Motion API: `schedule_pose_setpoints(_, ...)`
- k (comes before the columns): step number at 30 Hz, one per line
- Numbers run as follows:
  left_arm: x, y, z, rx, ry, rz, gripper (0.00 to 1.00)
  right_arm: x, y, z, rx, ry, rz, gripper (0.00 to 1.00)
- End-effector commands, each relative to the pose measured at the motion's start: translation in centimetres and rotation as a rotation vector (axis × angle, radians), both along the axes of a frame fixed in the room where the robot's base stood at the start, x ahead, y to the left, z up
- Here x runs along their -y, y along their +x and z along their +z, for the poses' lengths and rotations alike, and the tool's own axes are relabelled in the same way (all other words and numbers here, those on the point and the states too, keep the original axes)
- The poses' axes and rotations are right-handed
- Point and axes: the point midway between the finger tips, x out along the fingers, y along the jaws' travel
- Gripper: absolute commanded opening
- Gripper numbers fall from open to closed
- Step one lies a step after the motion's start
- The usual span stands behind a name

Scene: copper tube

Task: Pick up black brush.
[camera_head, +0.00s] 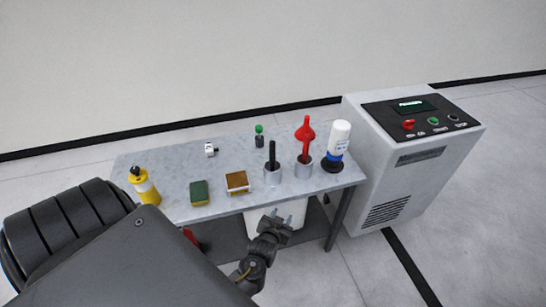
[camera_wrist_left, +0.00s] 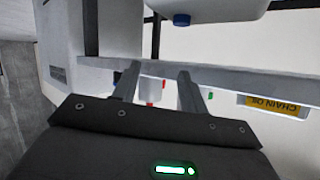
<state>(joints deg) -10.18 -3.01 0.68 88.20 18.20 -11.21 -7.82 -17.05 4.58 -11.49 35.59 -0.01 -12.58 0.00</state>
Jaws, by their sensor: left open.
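The black brush (camera_head: 272,152) stands handle up in a grey metal cup (camera_head: 272,177) near the front edge of the table; its lower end is hidden in the cup. My left gripper (camera_head: 282,215) is open and empty, just in front of the table's front edge, below the cup in the head view and apart from the brush. In the left wrist view, its two fingers (camera_wrist_left: 157,73) are spread with nothing between them, and I cannot make out the brush there. My right gripper is not in view.
A red tool (camera_head: 306,135) in a second cup and a white bottle (camera_head: 340,137) stand right of the brush. A brown-topped block (camera_head: 237,181), a green sponge (camera_head: 200,193) and a yellow bottle (camera_head: 146,188) are left. The table edge (camera_wrist_left: 230,80) crosses the wrist view. A control cabinet (camera_head: 405,170) stands right.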

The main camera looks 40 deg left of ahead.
Motion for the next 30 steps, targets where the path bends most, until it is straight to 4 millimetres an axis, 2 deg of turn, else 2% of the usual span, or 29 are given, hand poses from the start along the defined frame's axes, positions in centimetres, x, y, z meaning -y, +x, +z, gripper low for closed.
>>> schedule_pose_setpoints(1, -1.4, 1.5, 4.6, 0.1, 0.007, 0.052, 0.43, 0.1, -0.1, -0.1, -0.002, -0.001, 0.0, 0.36)
schedule_pose_setpoints(3, -3.3, 2.4, 10.1, 0.214, 0.02, 0.118, 0.43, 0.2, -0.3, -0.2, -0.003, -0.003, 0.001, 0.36)
schedule_pose_setpoints(6, -5.5, 2.4, 15.9, 0.333, 0.033, 0.192, 0.43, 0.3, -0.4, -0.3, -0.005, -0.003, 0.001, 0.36)
schedule_pose_setpoints(9, -6.8, 2.0, 19.3, 0.403, 0.04, 0.238, 0.43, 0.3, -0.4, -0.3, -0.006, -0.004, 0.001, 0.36)
schedule_pose_setpoints(12, -7.3, 1.8, 20.8, 0.434, 0.042, 0.26, 0.43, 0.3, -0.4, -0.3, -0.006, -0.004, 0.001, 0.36)
schedule_pose_setpoints(17, -7.7, 2.1, 21.1, 0.439, 0.044, 0.262, 0.43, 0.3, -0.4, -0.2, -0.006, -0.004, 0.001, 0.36)
schedule_pose_setpoints(24, -9.6, 5.2, 21.2, 0.438, 0.045, 0.261, 0.43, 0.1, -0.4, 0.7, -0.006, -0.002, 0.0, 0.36)
schedule_pose_setpoints(30, -10.4, 6.4, 21.0, 0.437, 0.042, 0.261, 0.43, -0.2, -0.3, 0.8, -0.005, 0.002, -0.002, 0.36)
